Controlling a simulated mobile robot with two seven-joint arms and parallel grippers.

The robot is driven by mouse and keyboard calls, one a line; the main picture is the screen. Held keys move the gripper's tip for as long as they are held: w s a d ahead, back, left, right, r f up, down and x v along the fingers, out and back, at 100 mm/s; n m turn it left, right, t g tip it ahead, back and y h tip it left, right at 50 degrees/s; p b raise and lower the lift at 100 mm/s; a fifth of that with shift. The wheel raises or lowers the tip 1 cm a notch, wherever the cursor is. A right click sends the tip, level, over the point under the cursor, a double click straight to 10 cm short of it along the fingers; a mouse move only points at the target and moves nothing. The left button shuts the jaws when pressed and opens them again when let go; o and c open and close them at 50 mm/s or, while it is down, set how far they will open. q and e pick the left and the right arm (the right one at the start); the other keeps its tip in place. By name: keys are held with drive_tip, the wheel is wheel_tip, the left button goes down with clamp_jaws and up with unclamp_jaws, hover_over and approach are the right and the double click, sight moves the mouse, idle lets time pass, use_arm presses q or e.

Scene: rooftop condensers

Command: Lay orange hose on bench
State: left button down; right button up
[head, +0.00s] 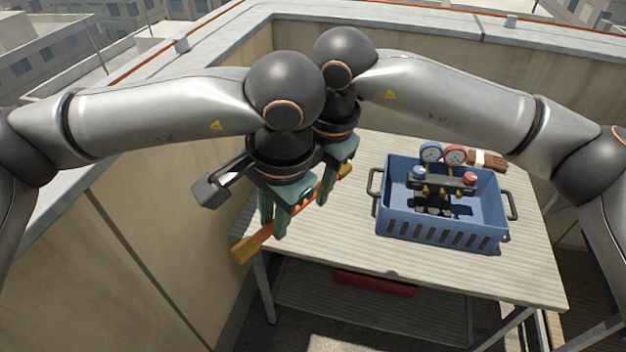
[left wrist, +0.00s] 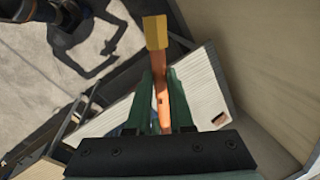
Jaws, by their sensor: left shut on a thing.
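The orange hose (head: 262,237) is a short, straight length with yellowish ends, held aslant at the left edge of the bench (head: 345,245). My left gripper (head: 272,222) is shut on it; its near end sticks out past the fingers. In the left wrist view the hose (left wrist: 163,100) runs between the green fingers, its yellow end beyond them. My right gripper (head: 325,185) is beside the left one, at the hose's farther part; its fingers are partly hidden, so its grip is unclear. The hose appears above the bench top, but the gap is hard to judge.
A blue crate (head: 400,232) stands on the bench, holding a gauge manifold (head: 440,180) with blue and red dials. A brown and white item (head: 487,160) lies behind it. The bench top left of the crate is free. A parapet wall (head: 150,235) rises close on the left.

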clamp_jaws()
use_arm(q)
drive_tip(key=shift+s+d, duration=0.1)
use_arm(e)
drive_tip(key=shift+a, duration=0.1)
drive_tip(key=shift+r, duration=0.1)
use_arm(q)
drive_tip(key=c, duration=0.7)
unclamp_jaws()
